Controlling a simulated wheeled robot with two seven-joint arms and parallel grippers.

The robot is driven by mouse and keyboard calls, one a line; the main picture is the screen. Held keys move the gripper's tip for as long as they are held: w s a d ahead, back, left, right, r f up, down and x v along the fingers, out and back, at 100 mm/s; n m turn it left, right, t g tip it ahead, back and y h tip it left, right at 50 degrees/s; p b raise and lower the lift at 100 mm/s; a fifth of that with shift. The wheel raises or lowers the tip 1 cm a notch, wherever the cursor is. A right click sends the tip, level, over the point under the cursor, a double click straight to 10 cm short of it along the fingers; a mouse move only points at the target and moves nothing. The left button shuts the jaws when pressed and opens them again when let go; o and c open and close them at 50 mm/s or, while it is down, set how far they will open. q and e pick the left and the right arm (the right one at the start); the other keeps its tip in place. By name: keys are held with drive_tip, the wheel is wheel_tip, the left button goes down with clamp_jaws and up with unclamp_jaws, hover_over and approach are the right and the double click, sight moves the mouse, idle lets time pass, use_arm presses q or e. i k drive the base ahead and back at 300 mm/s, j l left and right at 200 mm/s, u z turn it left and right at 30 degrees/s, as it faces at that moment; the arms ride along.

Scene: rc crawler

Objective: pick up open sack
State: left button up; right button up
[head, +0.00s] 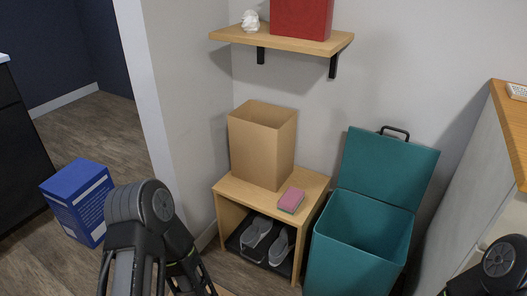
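The open sack (262,146) is a tall tan, box-like paper bag with an open top. It stands upright on the small wooden bench (230,190), near the wall corner. Parts of my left arm show at the lower left, apart from the sack in the picture. A part of my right arm shows at the bottom right corner. Neither gripper's fingertips can be seen.
A pink and grey sponge (291,200) lies right of the sack. Grey shoes (257,233) sit inside the bench. A teal bin (352,250) with raised lid stands right. A wall shelf (285,42) hangs above. A blue box (78,203) is left.

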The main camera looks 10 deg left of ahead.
sight(262, 136)
drive_tip(key=j+z, duration=0.25)
drive_tip(key=z, duration=0.15)
drive_tip(key=j+z, duration=0.6)
drive_tip(key=z, duration=0.15)
